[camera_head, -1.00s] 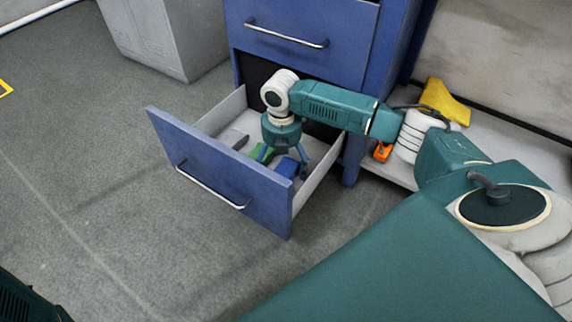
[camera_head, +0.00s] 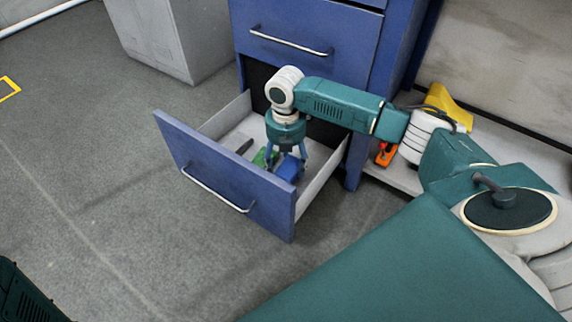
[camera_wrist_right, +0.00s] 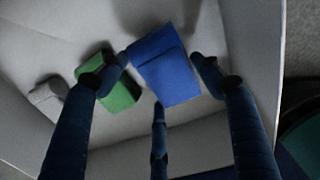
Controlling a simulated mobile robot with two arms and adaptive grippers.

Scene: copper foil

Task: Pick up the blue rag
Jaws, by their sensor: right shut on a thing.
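The blue rag (camera_head: 289,170) is a folded blue piece inside the open lower drawer (camera_head: 225,181). My right gripper (camera_head: 286,164) reaches down into the drawer from above and is shut on the rag. In the right wrist view, the fingers (camera_wrist_right: 161,62) stand around the blue rag (camera_wrist_right: 170,74), one at its left edge, one at its right edge and one below. Whether the rag touches the drawer floor is hard to tell. My left gripper is not in view.
A green item (camera_wrist_right: 121,96) lies close to the left finger, with a grey item (camera_wrist_right: 47,94) farther left. The drawer's front and side walls surround the gripper. An orange item (camera_head: 386,154) and a yellow item (camera_head: 449,105) lie on the low shelf at right.

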